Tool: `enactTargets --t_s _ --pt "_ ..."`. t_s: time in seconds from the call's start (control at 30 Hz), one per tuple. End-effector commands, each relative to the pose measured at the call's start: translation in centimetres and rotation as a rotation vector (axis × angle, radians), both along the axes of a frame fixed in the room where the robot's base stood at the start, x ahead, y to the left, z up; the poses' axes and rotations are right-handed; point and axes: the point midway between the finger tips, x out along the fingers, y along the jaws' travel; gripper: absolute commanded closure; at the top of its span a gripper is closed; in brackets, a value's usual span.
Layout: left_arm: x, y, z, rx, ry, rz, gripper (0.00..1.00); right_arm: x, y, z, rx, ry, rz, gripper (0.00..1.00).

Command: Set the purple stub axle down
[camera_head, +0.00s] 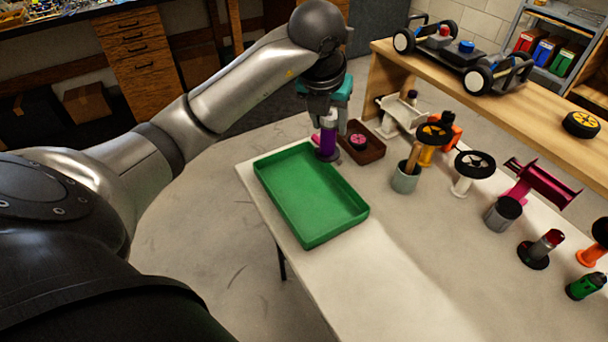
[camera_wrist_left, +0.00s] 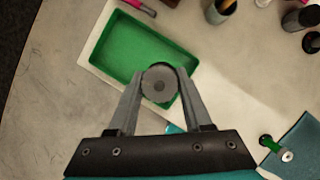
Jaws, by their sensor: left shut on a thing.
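The purple stub axle (camera_head: 327,140) hangs upright below my left gripper (camera_head: 327,118), with a grey disc at its lower end, by the back right corner of the green tray (camera_head: 312,242). In the left wrist view, the fingers of the gripper (camera_wrist_left: 158,98) are shut on the axle. The grey round end of the axle (camera_wrist_left: 158,84) shows between them, overlapping the rim of the green tray (camera_wrist_left: 100,75). Whether the axle touches the table is unclear. The tray looks empty. My right gripper is not in view.
A dark wooden box (camera_head: 372,152) with a pink round part stands just right of the axle. The white table's front (camera_head: 375,290) is clear.

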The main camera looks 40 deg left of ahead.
Motion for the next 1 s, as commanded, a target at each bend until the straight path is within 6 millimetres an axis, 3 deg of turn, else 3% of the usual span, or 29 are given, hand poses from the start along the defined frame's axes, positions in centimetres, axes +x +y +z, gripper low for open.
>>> enactTargets --t_s 0.13,0.4,0.6,0.87,1.0 --pt "-0.3 0.2 -2.3 0.001 0.005 0.008 1.0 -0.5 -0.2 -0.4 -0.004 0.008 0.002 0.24" --pt "-0.3 0.2 -9.7 0.001 0.005 0.007 1.0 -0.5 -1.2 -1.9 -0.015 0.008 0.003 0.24" --pt "-0.2 0.1 -14.2 0.001 0.002 0.007 1.0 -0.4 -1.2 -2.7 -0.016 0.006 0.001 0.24" --pt "-0.1 0.2 -16.2 0.002 0.0 0.006 1.0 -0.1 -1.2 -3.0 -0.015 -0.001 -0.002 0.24" --pt "-0.2 0.1 -18.2 0.001 0.003 0.007 1.0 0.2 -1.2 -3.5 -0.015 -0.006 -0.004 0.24"
